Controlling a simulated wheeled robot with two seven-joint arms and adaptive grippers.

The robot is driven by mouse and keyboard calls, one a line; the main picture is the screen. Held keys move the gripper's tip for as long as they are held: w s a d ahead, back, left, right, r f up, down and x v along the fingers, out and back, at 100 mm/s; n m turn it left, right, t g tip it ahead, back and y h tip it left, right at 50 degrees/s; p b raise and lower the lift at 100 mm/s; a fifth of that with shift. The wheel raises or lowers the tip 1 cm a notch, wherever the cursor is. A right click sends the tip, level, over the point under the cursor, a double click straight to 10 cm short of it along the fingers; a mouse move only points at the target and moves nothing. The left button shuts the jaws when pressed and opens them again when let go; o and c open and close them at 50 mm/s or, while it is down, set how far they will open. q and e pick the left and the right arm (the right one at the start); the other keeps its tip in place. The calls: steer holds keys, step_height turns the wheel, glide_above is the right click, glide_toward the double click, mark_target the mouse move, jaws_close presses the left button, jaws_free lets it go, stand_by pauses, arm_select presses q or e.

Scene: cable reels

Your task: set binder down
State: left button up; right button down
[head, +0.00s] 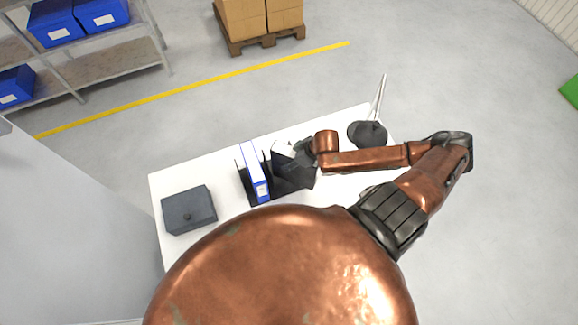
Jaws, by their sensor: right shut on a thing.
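A blue binder (255,172) with a white spine label stands upright at a black file rack (241,180) on the white table. My right gripper (277,168) reaches in from the right and is shut on the binder. The fingertips and the exact grasp point are hidden by the dark gripper body and rack. I cannot tell whether the binder's bottom touches the rack or table. My left gripper is not in view.
A dark grey box (189,209) sits on the table (216,170) to the left. A black pot-like holder with thin rods (368,133) stands at the table's back right. Shelves with blue bins (55,22) and a pallet of cartons (262,20) are farther back.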

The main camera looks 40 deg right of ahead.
step_height(320, 180, down, 5)
steer(key=shift+f, duration=0.15)
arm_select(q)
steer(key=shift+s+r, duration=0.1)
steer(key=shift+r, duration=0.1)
arm_select(e)
steer(key=c, duration=1.7)
jaws_free()
steer(key=shift+f, duration=0.15)
steer(key=o, duration=0.5)
steer(key=shift+c, duration=0.2)
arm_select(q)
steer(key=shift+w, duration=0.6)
